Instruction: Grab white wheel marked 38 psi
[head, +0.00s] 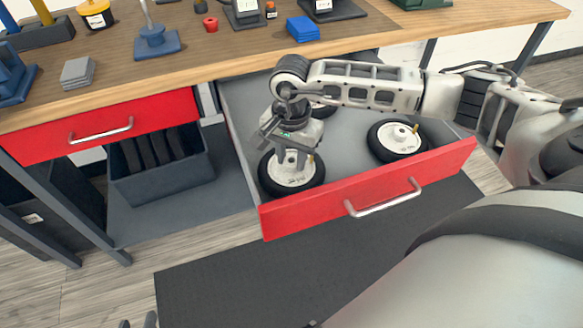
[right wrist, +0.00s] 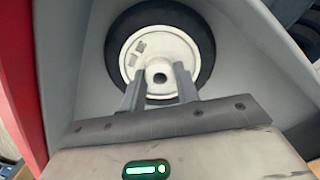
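My right gripper (head: 291,160) points down into the open drawer, over a wheel with a white hub and black tyre (head: 275,184). In the right wrist view, its two fingers (right wrist: 160,85) stand apart on either side of the wheel's central hole, with no clear contact visible. The wheel (right wrist: 172,42) lies flat; small grey marks show on its hub but are too small to read. Another white-hubbed wheel (head: 397,140) lies at the drawer's right. A third wheel (head: 322,110) is mostly hidden behind my right gripper. My left gripper (head: 138,323) barely shows at the bottom edge, fingertips apart.
The red-fronted drawer (head: 375,190) is pulled out below the wooden workbench (head: 215,50). Its walls stand close around the wheels. A grey bin (head: 165,185) sits on the shelf to the left. A dark mat (head: 230,280) covers the floor in front.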

